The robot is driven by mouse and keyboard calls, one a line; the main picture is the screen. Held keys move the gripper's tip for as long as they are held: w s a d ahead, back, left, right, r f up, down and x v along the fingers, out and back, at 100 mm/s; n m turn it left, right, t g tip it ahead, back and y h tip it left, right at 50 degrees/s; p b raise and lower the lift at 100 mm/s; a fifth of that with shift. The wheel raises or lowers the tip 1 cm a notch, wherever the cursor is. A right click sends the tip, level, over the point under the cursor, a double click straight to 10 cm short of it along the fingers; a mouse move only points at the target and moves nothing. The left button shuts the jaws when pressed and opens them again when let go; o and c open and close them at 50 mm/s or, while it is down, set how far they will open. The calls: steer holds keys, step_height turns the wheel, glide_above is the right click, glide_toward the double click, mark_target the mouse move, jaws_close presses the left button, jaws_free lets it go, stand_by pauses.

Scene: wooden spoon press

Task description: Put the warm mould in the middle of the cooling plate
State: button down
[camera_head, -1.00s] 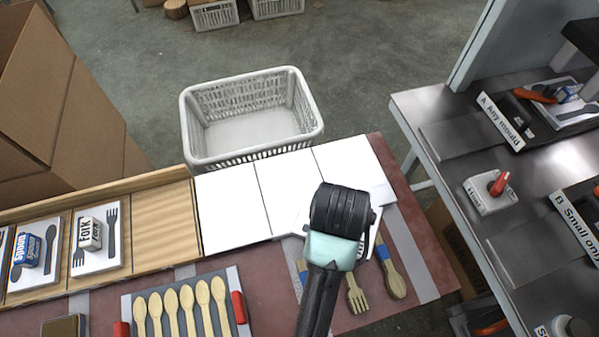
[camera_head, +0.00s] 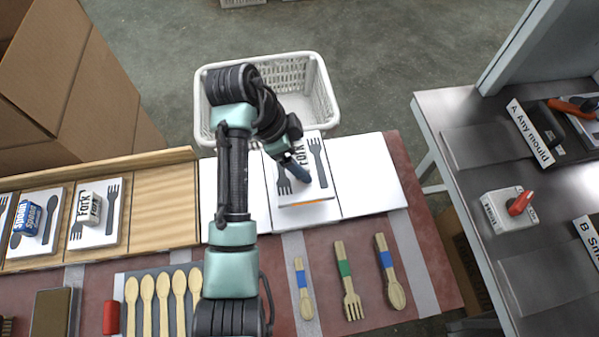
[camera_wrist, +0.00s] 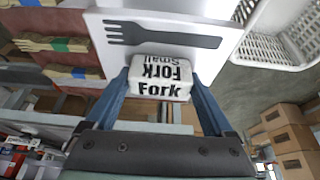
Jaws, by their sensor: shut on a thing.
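The mould (camera_head: 318,185) is a white square slab with dark fork shapes and a block handle lettered "Fork Small". My gripper (camera_head: 297,168) is shut on that handle, and the wrist view shows both blue fingers on either side of the handle (camera_wrist: 160,80). The mould is over the middle of three white square panels (camera_head: 370,185), overlapping the panel's front part; these look like the cooling plate, though none is labelled. An orange strip shows under its front edge. I cannot tell whether it touches the panel. My arm hides part of the left panel.
A white basket (camera_head: 325,95) stands behind the panels. A wooden tray (camera_head: 165,205) at left holds other moulds. Wooden spoons (camera_head: 163,300) and banded cutlery (camera_head: 347,280) lie in front. The press bench (camera_head: 470,150) is at right.

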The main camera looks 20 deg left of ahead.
steer(key=shift+w+f, duration=0.1)
steer(key=shift+f, duration=3.05)
steer(key=shift+f, duration=0.1)
jaws_free()
steer(key=shift+f, duration=0.1)
steer(key=p+v, duration=0.1)
steer(key=v, duration=1.1)
steer(key=shift+r, duration=0.25)
steer(key=shift+d, duration=0.1)
